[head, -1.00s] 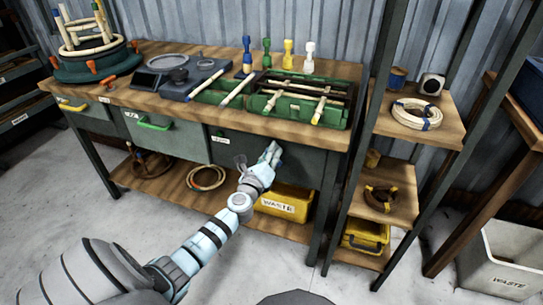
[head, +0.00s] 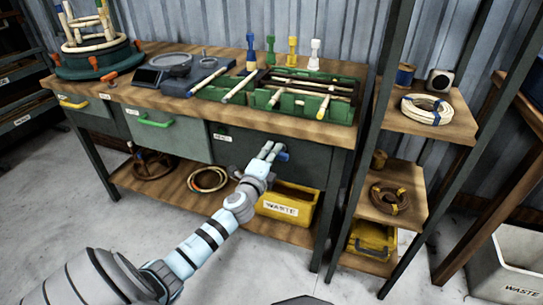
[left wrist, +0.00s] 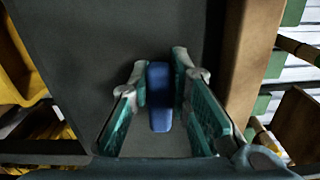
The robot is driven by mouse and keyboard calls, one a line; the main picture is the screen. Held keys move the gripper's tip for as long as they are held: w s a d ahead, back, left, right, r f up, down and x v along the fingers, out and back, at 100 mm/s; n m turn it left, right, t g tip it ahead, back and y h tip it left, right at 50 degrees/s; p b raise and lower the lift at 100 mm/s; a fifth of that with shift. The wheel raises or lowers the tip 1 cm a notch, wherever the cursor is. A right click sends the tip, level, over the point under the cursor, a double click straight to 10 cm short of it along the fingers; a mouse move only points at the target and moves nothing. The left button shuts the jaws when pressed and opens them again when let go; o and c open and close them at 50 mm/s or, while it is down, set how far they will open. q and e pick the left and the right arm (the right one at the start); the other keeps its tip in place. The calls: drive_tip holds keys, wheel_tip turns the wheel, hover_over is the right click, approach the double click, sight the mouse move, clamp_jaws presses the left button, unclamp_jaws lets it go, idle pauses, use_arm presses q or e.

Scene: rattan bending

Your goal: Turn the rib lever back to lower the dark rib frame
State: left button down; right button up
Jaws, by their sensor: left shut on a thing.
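My left gripper (head: 272,151) is at the front of the dark right-hand drawer under the workbench. It is shut on a blue handle (head: 283,156), which shows between its fingers in the left wrist view (left wrist: 159,95). A green tray (head: 341,112) on the bench above holds dark bars (head: 305,78) and pale rattan sticks. The dark bars may be the rib frame; they lie low in the tray. I cannot make out which part is the rib lever. My right gripper is not in view.
A round former (head: 97,66) with orange knobs stands at the bench's left end. Several coloured pegs stand behind the tray. A yellow waste bin (head: 290,205) sits on the lower shelf. A shelf rack (head: 425,125) with coils stands close on the right.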

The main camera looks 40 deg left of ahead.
use_arm(q)
drive_tip(key=shift+f+n, duration=0.15)
drive_tip(key=shift+n, duration=0.25)
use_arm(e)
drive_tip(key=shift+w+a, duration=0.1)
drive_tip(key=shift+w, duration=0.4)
use_arm(q)
drive_tip(key=c, duration=1.5)
unclamp_jaws()
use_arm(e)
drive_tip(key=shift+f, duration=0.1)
use_arm(q)
drive_tip(key=v, duration=1.2)
drive_tip(key=shift+d, duration=0.1)
